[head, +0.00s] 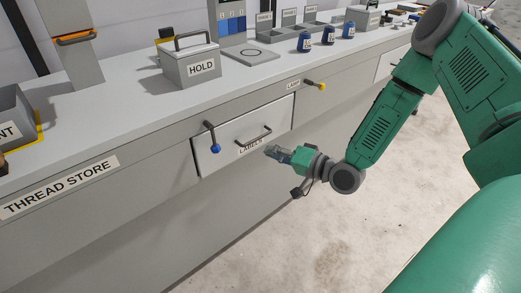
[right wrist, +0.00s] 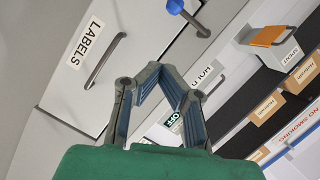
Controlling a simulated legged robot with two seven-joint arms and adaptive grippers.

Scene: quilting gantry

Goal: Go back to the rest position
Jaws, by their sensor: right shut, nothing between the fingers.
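My right gripper (head: 271,151) is shut and empty. It hangs in front of the LABELS drawer (head: 225,143), just to the lower right of the drawer's handle (head: 253,137), and looks apart from it. In the right wrist view, the fingers (right wrist: 158,72) come together at their tips with nothing between them. The LABELS drawer (right wrist: 70,85) and its handle (right wrist: 105,62) lie to the left there. My left gripper is not in view.
A lever with a blue knob (head: 215,147) hangs at the drawer's upper left; a yellow-knobbed lever (head: 320,86) sticks out by LAMP. The counter (head: 120,105) carries a HOLD box (head: 192,70) and several blue jars (head: 328,35). Bare floor (head: 350,235) lies in front.

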